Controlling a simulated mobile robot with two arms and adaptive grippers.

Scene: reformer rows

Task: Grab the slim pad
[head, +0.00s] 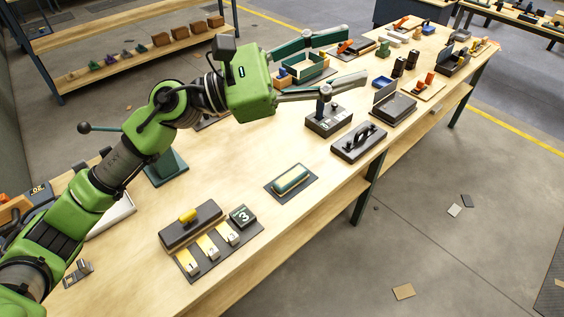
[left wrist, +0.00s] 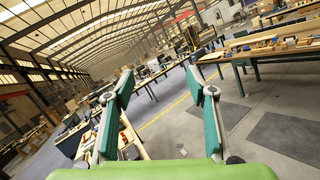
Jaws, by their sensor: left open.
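A slim teal pad (head: 291,178) with a pale edge lies on a dark mat (head: 273,189) near the front edge of the bench in the head view; it looks like the slim pad. My left gripper (head: 350,57) is open and empty. It is held above the bench, beyond the pad and pointing to the right. In the left wrist view its two teal-lined fingers (left wrist: 160,82) are wide apart with nothing between them. The pad does not show in the left wrist view. My right gripper is not in view.
A dark block with a yellow knob (head: 187,215) and numbered tiles (head: 211,247) sit nearer on the bench. A black-handled plate (head: 358,143) and a lever box (head: 328,119) stand beyond the pad. Bare wood (head: 240,160) surrounds the mat.

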